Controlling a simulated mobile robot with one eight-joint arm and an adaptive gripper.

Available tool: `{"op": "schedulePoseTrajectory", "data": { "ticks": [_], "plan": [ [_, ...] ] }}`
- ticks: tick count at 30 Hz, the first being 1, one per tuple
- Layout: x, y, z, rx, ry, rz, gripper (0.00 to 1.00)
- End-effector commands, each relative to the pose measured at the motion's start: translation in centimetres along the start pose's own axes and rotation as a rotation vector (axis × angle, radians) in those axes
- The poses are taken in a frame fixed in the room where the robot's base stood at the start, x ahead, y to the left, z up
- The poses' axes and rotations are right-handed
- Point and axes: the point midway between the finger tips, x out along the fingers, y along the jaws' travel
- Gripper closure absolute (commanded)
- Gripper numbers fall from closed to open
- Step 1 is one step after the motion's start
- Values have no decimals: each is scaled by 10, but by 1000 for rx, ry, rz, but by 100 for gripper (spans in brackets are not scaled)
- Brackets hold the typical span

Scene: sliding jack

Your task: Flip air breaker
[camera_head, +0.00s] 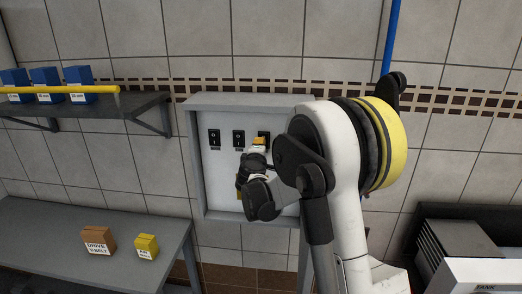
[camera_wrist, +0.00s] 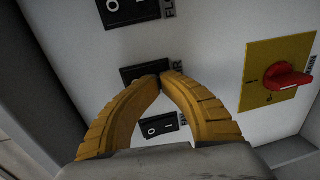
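The control panel (camera_head: 215,175) is on the wall, with a row of black rocker switches. In the wrist view I see three switches: one at the top (camera_wrist: 128,10) with a label starting "FL", a middle one (camera_wrist: 140,72) whose label ends in "R", and a lower one (camera_wrist: 158,127) with a partly hidden label. The middle label is mostly covered, so I cannot fully read it as AIR. My gripper (camera_wrist: 163,77) has its yellow fingertips together at the middle switch, covering part of it. Contact with it cannot be told. Nothing shows between the fingertips.
A red rotary knob (camera_wrist: 288,82) on a yellow plate (camera_wrist: 258,65) sits beside the switches. A shelf (camera_head: 90,108) with blue boxes is at left. Below it, a table (camera_head: 60,235) holds a brown box (camera_head: 98,241) and a yellow box (camera_head: 146,247).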

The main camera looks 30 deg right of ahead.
Motion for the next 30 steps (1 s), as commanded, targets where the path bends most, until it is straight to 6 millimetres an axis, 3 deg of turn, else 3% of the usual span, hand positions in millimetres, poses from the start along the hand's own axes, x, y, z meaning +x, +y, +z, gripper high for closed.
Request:
{"op": "schedulePoseTrajectory", "data": {
  "ticks": [4, 8, 21, 30],
  "plan": [
    [-4, 1, 0, 1, 0, 0, 100],
    [-20, 1, 0, 1, 1, 0, 100],
    [-108, 1, -1, -1, 2, 2, 100],
    [-124, 1, 0, 0, 0, 3, 100]
  ]
}}
